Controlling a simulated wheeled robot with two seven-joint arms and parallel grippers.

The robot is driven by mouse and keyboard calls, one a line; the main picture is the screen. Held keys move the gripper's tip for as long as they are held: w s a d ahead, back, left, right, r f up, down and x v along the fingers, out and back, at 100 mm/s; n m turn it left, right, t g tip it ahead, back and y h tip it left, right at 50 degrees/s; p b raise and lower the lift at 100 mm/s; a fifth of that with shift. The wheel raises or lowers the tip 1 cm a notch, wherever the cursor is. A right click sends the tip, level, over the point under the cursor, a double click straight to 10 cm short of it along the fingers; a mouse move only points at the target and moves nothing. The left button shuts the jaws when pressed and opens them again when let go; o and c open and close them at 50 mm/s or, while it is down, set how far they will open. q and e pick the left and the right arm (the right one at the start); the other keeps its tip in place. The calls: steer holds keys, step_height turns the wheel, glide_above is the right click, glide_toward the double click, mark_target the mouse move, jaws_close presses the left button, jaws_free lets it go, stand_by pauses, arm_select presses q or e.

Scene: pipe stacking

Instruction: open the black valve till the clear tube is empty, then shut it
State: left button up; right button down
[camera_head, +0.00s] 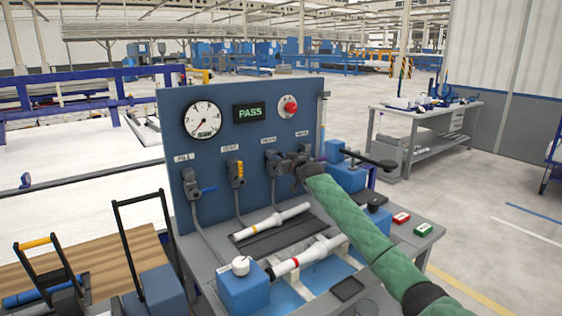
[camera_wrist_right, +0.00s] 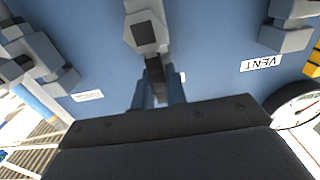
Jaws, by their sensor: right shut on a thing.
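The valve (camera_head: 273,160) under the third label on the blue panel has a grey body; its black handle (camera_wrist_right: 154,72) shows in the right wrist view. My right gripper (camera_head: 299,166) is at this valve, and in the right wrist view its fingers (camera_wrist_right: 157,95) are shut on the black handle. The handle hangs out from the grey body toward me. A narrow upright tube (camera_head: 322,120), apparently the clear one, runs along the panel's right edge; its liquid level is too small to tell. My left gripper is out of view.
The panel holds a gauge (camera_head: 203,120), a PASS display (camera_head: 250,112) and a red button (camera_head: 291,107). A blue-handled valve (camera_head: 192,187) and a yellow-handled valve (camera_head: 236,173) are to the left. White pipes (camera_head: 270,221) lie on the bench below.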

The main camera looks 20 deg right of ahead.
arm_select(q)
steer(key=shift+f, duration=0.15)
arm_select(e)
steer(key=shift+f, duration=0.15)
steer(key=c, duration=1.4)
jaws_free()
steer(key=shift+a, duration=0.1)
steer(key=shift+c, duration=0.2)
steer(key=shift+s, duration=0.1)
